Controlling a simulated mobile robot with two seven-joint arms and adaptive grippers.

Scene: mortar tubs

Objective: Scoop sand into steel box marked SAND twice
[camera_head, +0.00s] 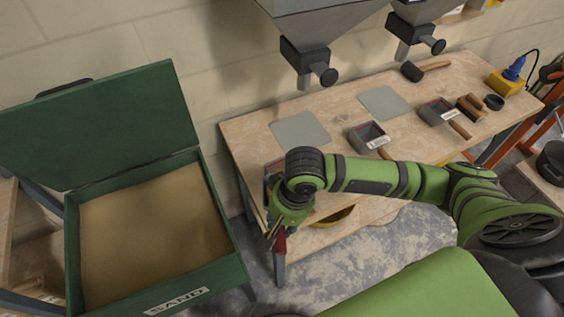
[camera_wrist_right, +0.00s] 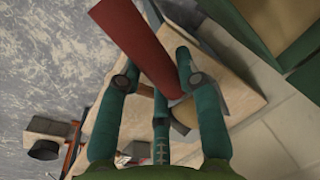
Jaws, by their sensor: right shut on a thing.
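A green bin (camera_head: 70,245) with its lid (camera_head: 100,125) open stands at the left in the head view. It is marked SAND on the front and holds pale brown sand (camera_head: 150,235). My right gripper (camera_head: 276,228) is just right of the bin, in front of the bench's left end. It is shut on a red handle (camera_head: 281,243), which also shows between the fingers (camera_wrist_right: 150,85) in the wrist view. The tool's working end is mostly hidden. Small grey steel boxes (camera_head: 369,136) (camera_head: 437,111) stand on the bench; their labels are too small to read. My left gripper is not in view.
The wooden bench (camera_head: 250,130) carries grey plates (camera_head: 299,130) (camera_head: 384,102), a mallet (camera_head: 412,71) and wooden blocks (camera_head: 471,107). Grey hoppers (camera_head: 318,30) (camera_head: 420,14) hang above it. A yellow round thing (camera_head: 335,217) sits low beneath my forearm. The space above the sand is clear.

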